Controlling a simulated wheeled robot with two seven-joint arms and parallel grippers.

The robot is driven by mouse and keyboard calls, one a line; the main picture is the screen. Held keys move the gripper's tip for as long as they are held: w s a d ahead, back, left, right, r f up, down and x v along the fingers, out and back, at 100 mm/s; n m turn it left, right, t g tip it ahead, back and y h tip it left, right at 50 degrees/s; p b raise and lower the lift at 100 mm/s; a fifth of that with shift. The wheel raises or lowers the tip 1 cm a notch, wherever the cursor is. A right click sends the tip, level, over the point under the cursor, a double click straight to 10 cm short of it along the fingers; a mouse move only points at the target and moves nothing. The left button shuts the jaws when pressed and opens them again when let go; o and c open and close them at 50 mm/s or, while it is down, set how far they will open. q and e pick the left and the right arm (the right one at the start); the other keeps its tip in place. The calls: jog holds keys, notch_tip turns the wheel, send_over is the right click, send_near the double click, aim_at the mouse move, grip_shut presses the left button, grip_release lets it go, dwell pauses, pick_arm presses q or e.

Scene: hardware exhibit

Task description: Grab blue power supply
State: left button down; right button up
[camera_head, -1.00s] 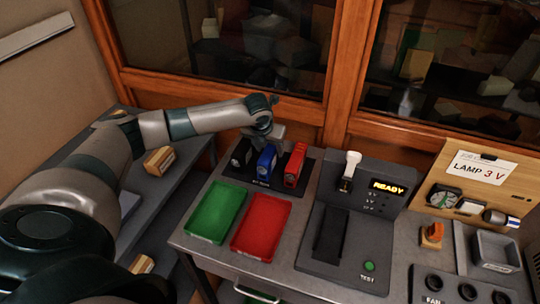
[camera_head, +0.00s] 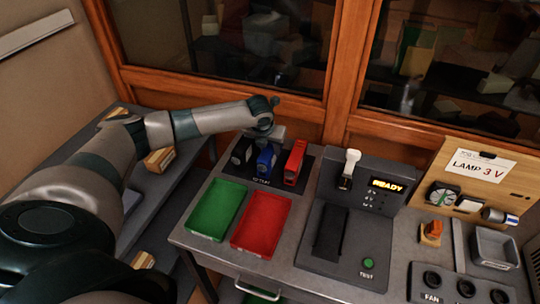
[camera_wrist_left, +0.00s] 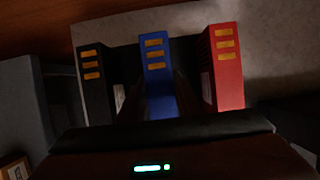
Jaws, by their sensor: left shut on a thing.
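The blue power supply (camera_head: 266,160) stands in the dark rack between a black one (camera_head: 242,152) and a red one (camera_head: 295,163). My left gripper (camera_head: 268,142) is over the blue unit from behind and above, shut on it. In the left wrist view the blue unit (camera_wrist_left: 157,75) sits in the middle between the dark fingers, with the black unit (camera_wrist_left: 93,80) on the left and the red unit (camera_wrist_left: 224,65) on the right. The fingertips are hard to make out in the dark. My right gripper is not in view.
A green tray (camera_head: 190,229) and a red tray (camera_head: 233,240) lie in front of the rack. A tester (camera_head: 374,228) with a "READY" display stands to the right. A wooden board (camera_head: 462,180) with a "LAMP 3 V" card is farther right. A glazed cabinet closes off the back.

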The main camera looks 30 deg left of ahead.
pick_arm(q)
jog(key=shift+w+r, duration=0.1)
notch_tip(320, 180, up, 10)
jog(key=b, duration=0.2)
jog(key=shift+b, duration=0.35)
dwell(0.6)
